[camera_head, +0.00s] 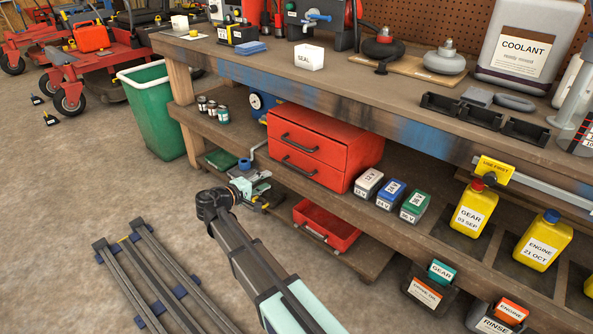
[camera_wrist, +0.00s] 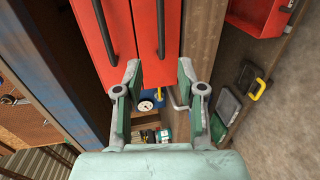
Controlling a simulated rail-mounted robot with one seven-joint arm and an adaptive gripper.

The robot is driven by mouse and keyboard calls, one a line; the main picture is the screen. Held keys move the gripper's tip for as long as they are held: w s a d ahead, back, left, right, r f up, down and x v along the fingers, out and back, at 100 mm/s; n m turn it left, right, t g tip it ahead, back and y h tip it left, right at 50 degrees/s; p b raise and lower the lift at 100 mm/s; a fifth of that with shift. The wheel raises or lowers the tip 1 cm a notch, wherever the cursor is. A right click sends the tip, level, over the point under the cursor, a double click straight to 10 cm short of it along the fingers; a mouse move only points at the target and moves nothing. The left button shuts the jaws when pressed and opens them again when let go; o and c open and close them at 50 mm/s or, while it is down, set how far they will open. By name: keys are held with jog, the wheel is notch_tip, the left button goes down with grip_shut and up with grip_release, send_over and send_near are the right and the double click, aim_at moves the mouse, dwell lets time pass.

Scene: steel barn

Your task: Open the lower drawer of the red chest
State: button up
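The red chest (camera_head: 357,152) stands on the bench's middle shelf, with two drawers facing front-left. Both drawers look closed. The lower drawer (camera_head: 318,173) has a dark bar handle (camera_head: 299,167). In the wrist view the chest is turned sideways; the lower drawer (camera_wrist: 172,45) is on the right, its handle (camera_wrist: 161,28) at the top. My gripper (camera_head: 247,188) is low in front of the shelf, left of the chest. In the wrist view my gripper (camera_wrist: 159,76) is open and empty, its fingers either side of the lower drawer's near end. Contact cannot be told.
A red open bin (camera_head: 326,226) sits on the bottom shelf below the chest. Labelled small boxes (camera_head: 391,194) stand right of the chest. A green bin (camera_head: 157,112) is at the left.

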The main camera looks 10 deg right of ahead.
aim_at(295, 168)
jog(key=b+x, duration=0.4)
jog(key=x, duration=1.2)
jog(key=shift+d+f, duration=0.1)
jog(key=shift+f, duration=0.05)
grip_shut()
